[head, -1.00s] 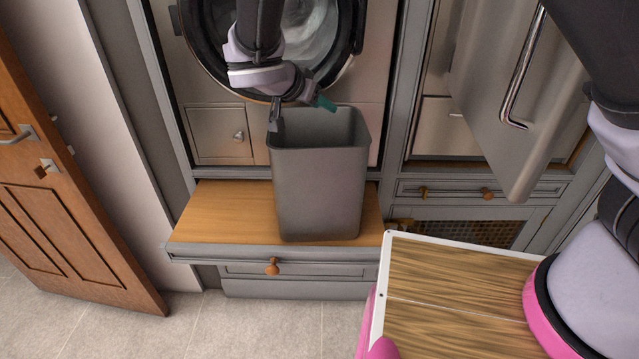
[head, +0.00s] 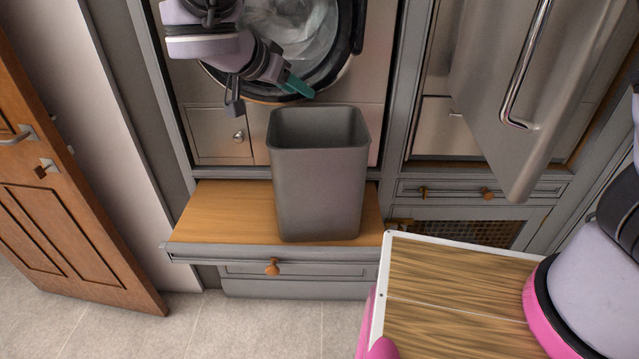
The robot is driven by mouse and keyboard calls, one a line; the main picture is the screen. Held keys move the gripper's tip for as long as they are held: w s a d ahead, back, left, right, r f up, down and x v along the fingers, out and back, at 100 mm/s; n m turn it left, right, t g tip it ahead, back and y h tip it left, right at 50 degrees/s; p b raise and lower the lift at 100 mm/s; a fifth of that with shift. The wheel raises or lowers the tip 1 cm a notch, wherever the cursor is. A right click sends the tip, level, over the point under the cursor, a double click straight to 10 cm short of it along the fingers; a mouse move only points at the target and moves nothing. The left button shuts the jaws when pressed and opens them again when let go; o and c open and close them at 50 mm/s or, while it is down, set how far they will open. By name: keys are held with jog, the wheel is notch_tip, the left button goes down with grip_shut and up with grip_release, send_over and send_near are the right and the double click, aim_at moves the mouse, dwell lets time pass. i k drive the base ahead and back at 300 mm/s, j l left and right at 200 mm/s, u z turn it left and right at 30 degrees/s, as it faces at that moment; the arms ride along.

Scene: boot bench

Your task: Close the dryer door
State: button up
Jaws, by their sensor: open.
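The dryer (head: 385,90) is the steel-fronted machine at the top middle of the head view, with a round black-rimmed opening. A black curved edge (head: 357,25) shows at the right of that opening; I cannot tell for sure how far the dryer door stands open. Pale, shiny material shows inside the ring. My gripper (head: 269,100) is open and empty, in front of the lower left of the ring and above and left of the grey bin. One finger is dark, the other teal. My wrist hides the ring's upper left.
A grey bin (head: 318,190) stands on a pulled-out wooden shelf (head: 225,210) below the dryer. A steel door with a long handle (head: 520,80) stands open at the right. A brown door (head: 60,200) is at the left. Tiled floor (head: 240,325) is clear in front.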

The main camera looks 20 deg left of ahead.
aim_at(521, 71)
jog(key=k+j, duration=0.25)
jog(key=k, duration=0.2)
jog(key=k+j, duration=0.25)
jog(key=k, duration=0.25)
